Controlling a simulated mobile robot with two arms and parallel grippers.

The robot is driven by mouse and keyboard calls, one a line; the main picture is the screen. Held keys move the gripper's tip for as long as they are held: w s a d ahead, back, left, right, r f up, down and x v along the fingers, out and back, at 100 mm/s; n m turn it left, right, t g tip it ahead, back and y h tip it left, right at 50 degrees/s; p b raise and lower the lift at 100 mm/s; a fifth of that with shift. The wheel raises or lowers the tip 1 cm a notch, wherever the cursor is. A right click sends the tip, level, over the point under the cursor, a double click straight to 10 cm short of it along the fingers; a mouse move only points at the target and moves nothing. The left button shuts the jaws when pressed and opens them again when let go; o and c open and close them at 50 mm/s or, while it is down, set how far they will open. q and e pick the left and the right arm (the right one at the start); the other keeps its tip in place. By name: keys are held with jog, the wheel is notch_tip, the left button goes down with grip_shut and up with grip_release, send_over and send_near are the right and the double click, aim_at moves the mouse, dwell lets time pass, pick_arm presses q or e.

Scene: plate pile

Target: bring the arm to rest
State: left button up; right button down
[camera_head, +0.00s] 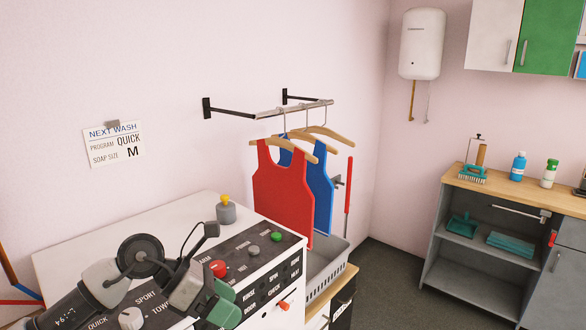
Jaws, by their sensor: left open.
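My left arm (100,285) comes in from the lower left, over the white machine's control panel. My left gripper (216,298) is at its end, grey with green parts, open, with nothing seen held in it. It is in front of the panel's lower right part and hides some of it. I cannot tell how far above the panel it is. My right gripper is out of view.
The panel (262,262) has several knobs and buttons, including a red one (218,268). A grey basket (325,270) stands beside the machine, below hanging red (283,190) and blue (319,185) tops. A shelved counter (480,235) stands right; dark floor (385,275) is clear between.

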pick_arm(q)
jog(key=s+d+r+n+t+h, duration=0.35)
jog(key=d+n+h, duration=0.25)
jog(key=d+h, duration=0.25)
jog(key=s+a+f+n+t+y, duration=0.1)
jog(key=a+f+n+t+y, duration=0.7)
jog(key=n, duration=0.9)
jog(key=s+a+f+n+t+y, duration=0.1)
jog(key=a+f+n+t+y, duration=0.4)
jog(key=n+y, duration=0.85)
jog(key=s+a+f+n+g+h, duration=0.2)
jog(key=s+f+n+g, duration=0.4)
jog(key=s, duration=0.4)
jog(key=s+a+f+n+g+h, duration=0.15)
jog(key=s+f+n+g, duration=0.25)
jog(key=s+f+g, duration=0.45)
jog(key=s+f, duration=0.3)
jog(key=f, duration=2.3)
jog(key=s+a+f+g, duration=0.1)
jog(key=s+a+f, duration=0.2)
jog(key=s+f, duration=1.1)
jog(key=shift+s+f, duration=0.15)
jog(key=shift+s, duration=0.8)
